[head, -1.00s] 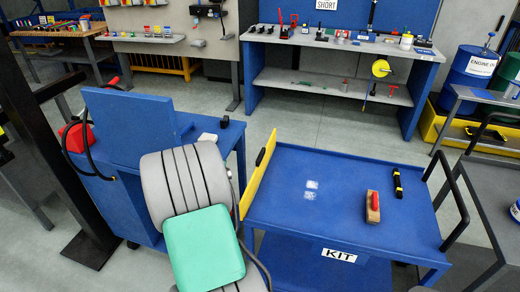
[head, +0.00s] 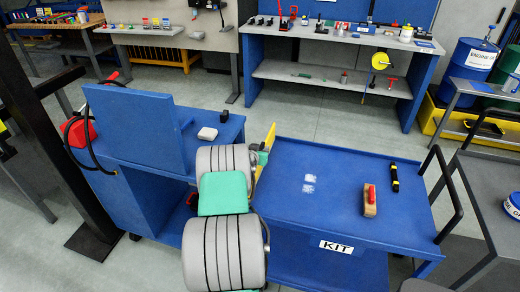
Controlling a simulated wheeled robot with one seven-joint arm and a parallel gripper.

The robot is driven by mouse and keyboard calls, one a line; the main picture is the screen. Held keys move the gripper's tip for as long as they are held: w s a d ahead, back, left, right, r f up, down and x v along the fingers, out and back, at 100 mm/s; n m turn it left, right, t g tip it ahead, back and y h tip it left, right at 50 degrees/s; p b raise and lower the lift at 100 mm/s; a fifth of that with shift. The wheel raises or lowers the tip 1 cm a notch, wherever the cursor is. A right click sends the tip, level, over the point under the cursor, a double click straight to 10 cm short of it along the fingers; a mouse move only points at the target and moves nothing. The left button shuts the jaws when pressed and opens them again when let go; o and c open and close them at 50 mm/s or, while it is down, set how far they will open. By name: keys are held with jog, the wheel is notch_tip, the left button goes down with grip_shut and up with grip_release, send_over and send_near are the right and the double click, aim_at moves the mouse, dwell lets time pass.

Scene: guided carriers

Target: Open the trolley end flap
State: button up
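The blue trolley (head: 330,222) with a KIT label on its front edge stands at the lower right. Its yellow end flap (head: 269,138) stands up along the left end of the top, mostly hidden behind my arm. My gripper (head: 263,153) is at the flap's upper part, at the trolley's left end. It is small and partly covered by my grey and green arm links. I cannot tell whether its fingers touch the flap or whether they are open.
A wooden block with a red top (head: 370,203) and a black and yellow tool (head: 394,178) lie on the trolley top. A blue cabinet (head: 150,200) stands close on the left. A long bench (head: 335,88) stands behind, with open floor between.

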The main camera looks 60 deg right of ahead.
jog(key=shift+c, duration=0.2)
grip_shut()
dwell(1.1)
